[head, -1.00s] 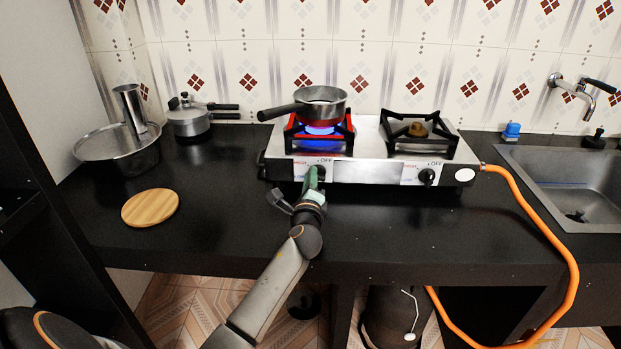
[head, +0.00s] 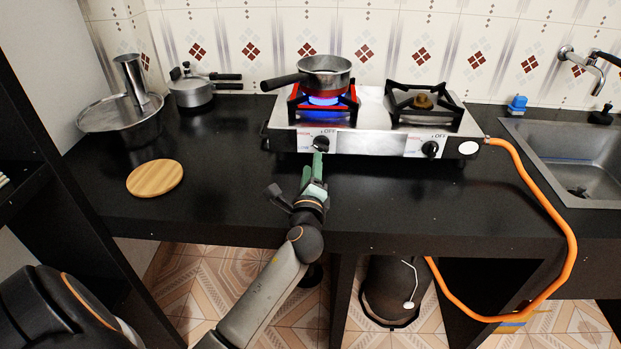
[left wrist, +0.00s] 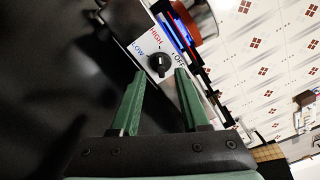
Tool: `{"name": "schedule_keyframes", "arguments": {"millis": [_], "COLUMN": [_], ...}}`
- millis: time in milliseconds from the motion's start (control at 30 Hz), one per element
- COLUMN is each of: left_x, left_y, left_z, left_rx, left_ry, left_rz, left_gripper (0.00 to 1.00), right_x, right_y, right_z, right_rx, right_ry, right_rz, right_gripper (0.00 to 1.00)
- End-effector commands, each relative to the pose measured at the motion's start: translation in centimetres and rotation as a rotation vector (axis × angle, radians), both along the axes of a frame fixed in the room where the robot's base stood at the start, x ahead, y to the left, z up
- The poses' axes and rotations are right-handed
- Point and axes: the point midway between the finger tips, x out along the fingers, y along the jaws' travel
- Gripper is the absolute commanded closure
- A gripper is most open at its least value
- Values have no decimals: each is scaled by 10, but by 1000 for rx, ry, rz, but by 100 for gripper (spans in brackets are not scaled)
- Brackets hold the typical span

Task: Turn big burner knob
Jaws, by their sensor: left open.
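The stove (head: 370,142) has two black knobs on its front panel. The left knob (head: 321,143) sits below the burner with a blue flame (head: 323,100). In the left wrist view this knob (left wrist: 159,65) shows with LOW, HIGH and OFF marks around it; its pointer looks to be near HIGH. My left gripper (head: 317,160) is open, with green fingers just in front of the left knob and apart from it. In the left wrist view the knob shows beyond and between the fingertips (left wrist: 160,76). The right knob (head: 430,149) is clear. My right gripper is not in view.
A saucepan (head: 326,80) sits on the lit burner, its handle pointing left. A wooden board (head: 155,178), a pressure cooker (head: 191,92) and a metal basin (head: 122,130) stand at the left. An orange hose (head: 560,220) runs down at the right.

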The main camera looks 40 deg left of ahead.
Motion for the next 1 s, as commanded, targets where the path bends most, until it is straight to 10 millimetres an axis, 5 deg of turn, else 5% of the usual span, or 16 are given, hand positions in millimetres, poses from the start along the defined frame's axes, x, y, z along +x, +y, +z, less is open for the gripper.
{"name": "schedule_keyframes", "arguments": {"millis": [300,1000], "left_x": [-38,-41], "left_y": [-23,-25], "left_z": [-1,0], "left_rx": [0,0], "left_ry": [1,0], "left_rz": [0,1], "left_gripper": [54,54], "right_x": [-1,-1], "right_y": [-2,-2], "right_z": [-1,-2], "right_rx": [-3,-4], "right_ry": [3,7], "right_rz": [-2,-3], "right_gripper": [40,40]}}
